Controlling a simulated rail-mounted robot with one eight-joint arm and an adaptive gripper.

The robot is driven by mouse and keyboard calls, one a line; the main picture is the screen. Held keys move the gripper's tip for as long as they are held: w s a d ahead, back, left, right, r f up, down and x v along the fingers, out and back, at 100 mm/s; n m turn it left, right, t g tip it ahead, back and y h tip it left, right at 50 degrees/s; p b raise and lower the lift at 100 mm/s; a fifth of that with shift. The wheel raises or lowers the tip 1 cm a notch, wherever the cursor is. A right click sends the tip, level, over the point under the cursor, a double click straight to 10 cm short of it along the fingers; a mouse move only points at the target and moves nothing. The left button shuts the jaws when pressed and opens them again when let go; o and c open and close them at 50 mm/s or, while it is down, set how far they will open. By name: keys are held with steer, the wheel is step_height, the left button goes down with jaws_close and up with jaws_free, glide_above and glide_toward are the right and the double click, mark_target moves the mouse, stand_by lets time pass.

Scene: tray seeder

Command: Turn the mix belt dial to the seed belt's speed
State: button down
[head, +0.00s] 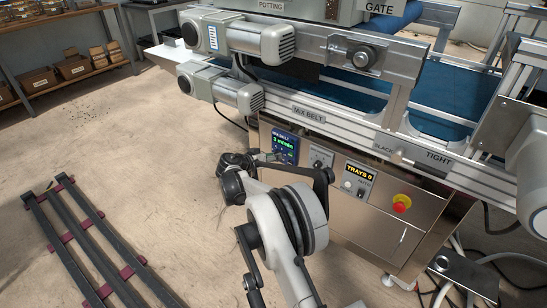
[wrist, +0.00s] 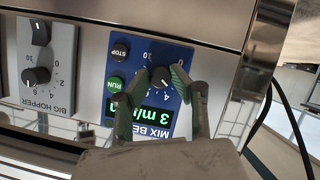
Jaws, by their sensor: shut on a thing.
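The mix belt panel is blue; it shows in the head view (head: 284,146) and upside down in the wrist view (wrist: 181,51). Its lit green display (wrist: 150,119) reads 3 m/min. The black mix belt dial (wrist: 160,76) sits beside the green RUN button (wrist: 115,84) and the black STOP button (wrist: 121,50). My gripper (wrist: 158,80) is shut on the dial, with one green-padded finger on each side. The fingers cover part of the dial's scale, and I cannot read its pointer exactly. The seed belt's speed is not readable in either view.
A grey Big Hopper panel (wrist: 43,85) with its own dial (wrist: 36,77) is beside the blue panel. In the head view, a TRAYS 0 display (head: 359,172) and a red emergency button (head: 402,203) are to the right. Dark rails (head: 85,240) lie on the open floor at left.

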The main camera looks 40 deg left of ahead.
steer(key=c, duration=1.5)
jaws_free()
steer(key=v, duration=1.2)
